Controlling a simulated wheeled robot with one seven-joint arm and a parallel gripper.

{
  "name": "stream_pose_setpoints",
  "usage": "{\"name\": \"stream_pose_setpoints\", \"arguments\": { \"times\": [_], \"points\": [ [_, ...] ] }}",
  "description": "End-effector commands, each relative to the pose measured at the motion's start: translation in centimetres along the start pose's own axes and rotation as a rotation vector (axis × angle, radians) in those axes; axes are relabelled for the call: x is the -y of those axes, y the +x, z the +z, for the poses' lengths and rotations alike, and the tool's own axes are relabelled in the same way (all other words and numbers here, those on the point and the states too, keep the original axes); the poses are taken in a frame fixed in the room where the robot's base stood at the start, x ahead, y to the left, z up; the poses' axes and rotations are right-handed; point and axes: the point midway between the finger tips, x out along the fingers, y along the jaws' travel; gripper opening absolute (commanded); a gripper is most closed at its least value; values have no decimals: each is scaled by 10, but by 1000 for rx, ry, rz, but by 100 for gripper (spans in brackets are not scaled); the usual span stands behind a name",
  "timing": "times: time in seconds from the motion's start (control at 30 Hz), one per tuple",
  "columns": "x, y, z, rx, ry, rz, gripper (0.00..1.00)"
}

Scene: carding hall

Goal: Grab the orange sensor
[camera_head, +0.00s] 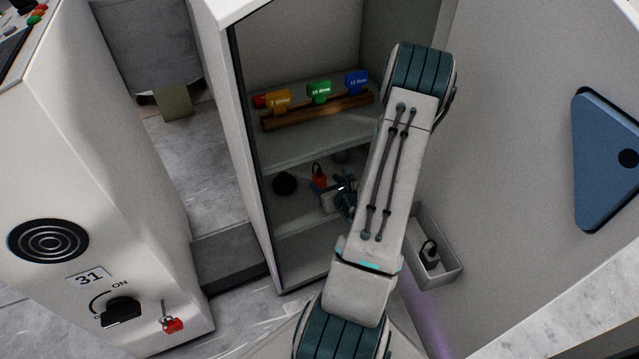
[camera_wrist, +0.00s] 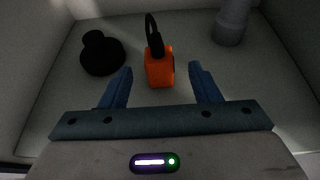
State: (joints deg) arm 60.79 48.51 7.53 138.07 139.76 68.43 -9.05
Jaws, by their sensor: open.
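The orange sensor (camera_wrist: 160,68) is a small block with a black loop on top. It stands on a cabinet shelf, and it also shows in the head view (camera_head: 319,183) on the shelf below the tagged rack. My gripper (camera_wrist: 161,78) is open, with its blue fingers apart. The sensor lies between and slightly beyond the fingertips in the wrist view; I cannot tell whether either finger touches it. In the head view my gripper (camera_head: 333,190) is inside the cabinet, partly hidden by my arm.
A black round object (camera_wrist: 101,53) stands left of the sensor, and a grey cylinder (camera_wrist: 231,22) stands behind right. The shelf above holds a wooden rack (camera_head: 318,111) with orange, green and blue tags. A grey bin (camera_head: 436,262) with a dark-looped item sits right of my arm.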

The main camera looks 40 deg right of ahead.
Motion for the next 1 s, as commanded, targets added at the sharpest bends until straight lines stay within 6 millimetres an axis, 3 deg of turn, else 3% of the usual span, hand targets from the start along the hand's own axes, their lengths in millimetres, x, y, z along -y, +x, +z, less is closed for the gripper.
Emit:
{"name": "stream_pose_setpoints", "arguments": {
  "times": [0.27,0.6,0.87,1.0],
  "points": [
    [0,23,-1,0,-1,1,56],
    [-1,66,-1,1,-1,1,56],
    [-1,69,1,0,-1,1,56],
    [-2,68,1,0,-1,1,23]
  ]
}}
